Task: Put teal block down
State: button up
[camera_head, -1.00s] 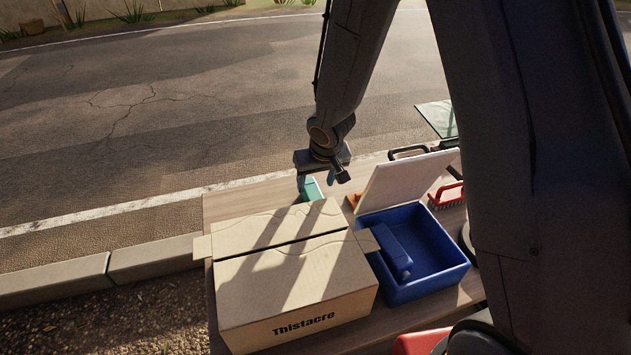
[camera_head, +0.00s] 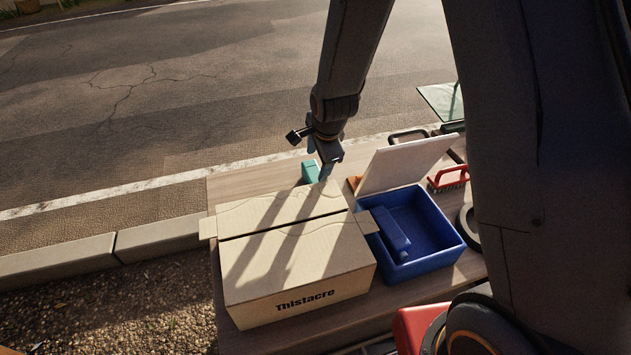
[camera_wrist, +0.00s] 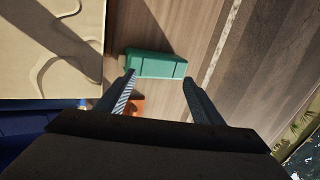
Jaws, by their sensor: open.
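The teal block (camera_head: 310,171) rests on the wooden table behind the cardboard box, partly hidden by the box and my gripper in the head view. In the wrist view the teal block (camera_wrist: 155,64) lies across the space just past my fingertips. My gripper (camera_wrist: 158,78) is open, with one finger near each end of the block and nothing held between them. In the head view my gripper (camera_head: 326,172) is just right of the block. I cannot tell whether a fingertip touches it.
A closed cardboard box (camera_head: 290,273) marked Thistacre stands in front of the block. Right of it are a blue bin (camera_head: 428,257) with a blue object inside, a leaning pale board (camera_head: 405,162) and a red brush (camera_head: 447,177). Bare tabletop (camera_head: 240,184) shows left of the block.

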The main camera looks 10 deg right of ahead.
aim_at(315, 175)
jog(key=m, duration=0.5)
jog(key=f+m, duration=0.1)
jog(key=m, duration=0.1)
jog(key=shift+w+b, duration=0.3)
jog(key=shift+b, duration=0.05)
jog(key=m, duration=0.4)
jog(key=shift+w+a+f, duration=0.1)
jog(key=shift+f, duration=0.2)
jog(key=m, duration=0.3)
jog(key=shift+f+b, duration=0.2)
jog(key=shift+b, duration=0.1)
jog(key=m, duration=0.4)
jog(key=shift+w+f+m, duration=0.15)
jog(key=shift+f+m, duration=0.1)
jog(key=shift+m, duration=0.05)
jog(key=b+x, duration=0.7)
jog(key=shift+f, duration=0.45)
jog(key=c, duration=1.5)
jog(key=shift+c, duration=0.2)
